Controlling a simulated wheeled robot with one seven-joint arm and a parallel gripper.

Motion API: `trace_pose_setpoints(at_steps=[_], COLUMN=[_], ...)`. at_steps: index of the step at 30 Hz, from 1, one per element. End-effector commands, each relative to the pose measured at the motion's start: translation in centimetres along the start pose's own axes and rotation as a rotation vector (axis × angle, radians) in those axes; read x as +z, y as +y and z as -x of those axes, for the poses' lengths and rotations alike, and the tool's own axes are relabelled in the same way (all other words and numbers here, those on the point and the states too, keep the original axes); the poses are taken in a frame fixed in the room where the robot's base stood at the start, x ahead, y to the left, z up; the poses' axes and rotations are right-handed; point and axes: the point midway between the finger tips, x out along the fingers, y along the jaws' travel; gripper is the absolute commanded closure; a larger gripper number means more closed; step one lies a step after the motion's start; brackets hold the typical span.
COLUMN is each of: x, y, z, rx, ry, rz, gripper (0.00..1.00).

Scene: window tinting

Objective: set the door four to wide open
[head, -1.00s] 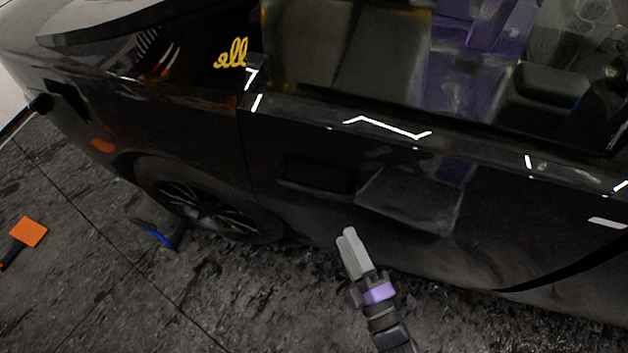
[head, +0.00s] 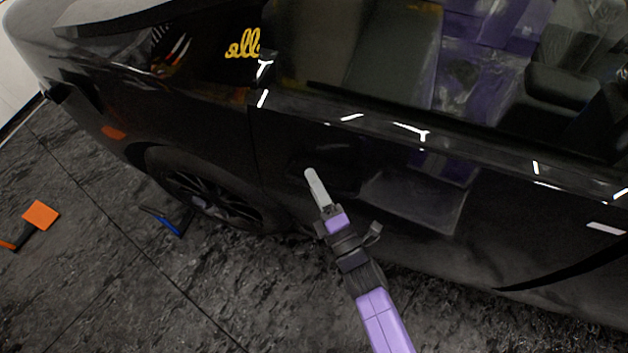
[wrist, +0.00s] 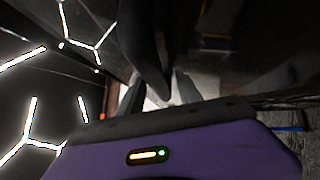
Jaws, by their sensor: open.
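The black car door (head: 520,225) fills the middle and right of the head view. It looks closed, flush with the panel beside the wheel along a vertical seam. A dark recessed handle area (head: 341,176) is faintly visible near that seam. My gripper (head: 311,174) is at the left part of this area; the head view does not show whether it touches. In the wrist view my gripper (wrist: 158,92) is open, with a dark elongated shape (wrist: 147,50) reaching down between its fingers. I cannot tell for sure whether that shape is the handle.
The car's wheel (head: 210,195) is left of the door. A blue-and-black tool (head: 168,222) lies on the dark floor near it. An orange scraper-like tool (head: 40,215) lies farther left. The floor around my arm is clear.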

Motion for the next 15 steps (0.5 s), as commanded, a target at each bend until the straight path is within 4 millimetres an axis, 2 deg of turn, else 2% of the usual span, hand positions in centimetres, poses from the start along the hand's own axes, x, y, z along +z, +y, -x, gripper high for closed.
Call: trace_pose_setpoints(at_steps=[9, 15], x=[-0.02, -0.02], y=[-0.05, -0.04], z=[-0.23, -0.22], rx=[-0.001, -0.001], ry=[0.000, 0.000], rz=[0.000, 0.000], gripper=[0.60, 1.00])
